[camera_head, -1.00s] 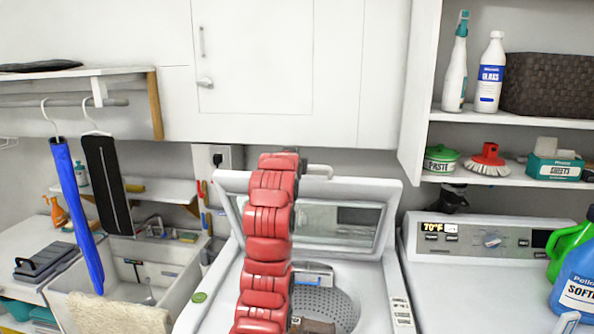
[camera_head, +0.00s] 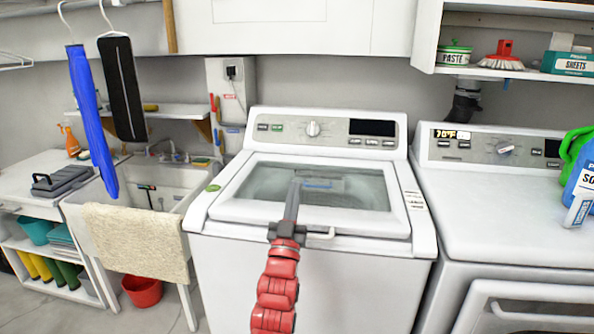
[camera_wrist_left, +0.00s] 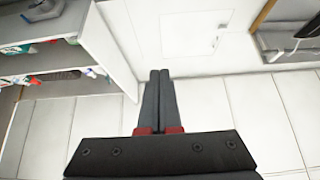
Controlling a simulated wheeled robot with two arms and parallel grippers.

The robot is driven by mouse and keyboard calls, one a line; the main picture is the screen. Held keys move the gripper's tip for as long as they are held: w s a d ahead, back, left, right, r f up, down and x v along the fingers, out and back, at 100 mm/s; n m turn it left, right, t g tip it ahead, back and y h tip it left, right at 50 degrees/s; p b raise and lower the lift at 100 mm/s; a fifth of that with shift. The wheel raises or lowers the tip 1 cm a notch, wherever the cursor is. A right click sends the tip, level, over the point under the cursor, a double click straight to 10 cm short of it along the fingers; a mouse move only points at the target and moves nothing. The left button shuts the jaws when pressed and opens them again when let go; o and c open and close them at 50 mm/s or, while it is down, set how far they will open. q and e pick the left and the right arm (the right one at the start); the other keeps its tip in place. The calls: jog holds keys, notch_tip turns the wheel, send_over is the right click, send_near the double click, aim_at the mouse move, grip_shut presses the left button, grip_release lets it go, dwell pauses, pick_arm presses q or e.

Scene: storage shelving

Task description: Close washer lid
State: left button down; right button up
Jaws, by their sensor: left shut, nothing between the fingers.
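The washer (camera_head: 311,270) stands in the middle of the head view. Its lid (camera_head: 391,222), a white frame with a glass window, lies down over the tub opening. A small handle shows at the lid's front edge. My left gripper (camera_head: 295,186) is over the lid's glass, its dark fingers together and empty, pointing toward the back. I cannot tell whether it touches the glass. In the left wrist view the fingers (camera_wrist_left: 159,74) also show closed together with nothing between them. My right gripper is in neither view.
A dryer (camera_head: 510,205) stands close at the right, with detergent bottles (camera_head: 583,185) on top. A sink (camera_head: 150,190) with a beige towel (camera_head: 135,240) on its front is at the left. A red bucket (camera_head: 142,291) sits on the floor below it.

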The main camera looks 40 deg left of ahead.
pick_arm(q)
notch_tip(320, 180, down, 14)
jog(key=s+t+y+b, duration=0.1)
jog(key=b, duration=0.4)
jog(key=shift+s+d, duration=0.2)
jog(key=shift+d, duration=0.25)
notch_tip(320, 180, up, 4)
jog(key=s+p, duration=0.1)
jog(key=v, duration=0.9)
jog(key=shift+d+f+t, duration=0.3)
jog(key=shift+f, duration=0.05)
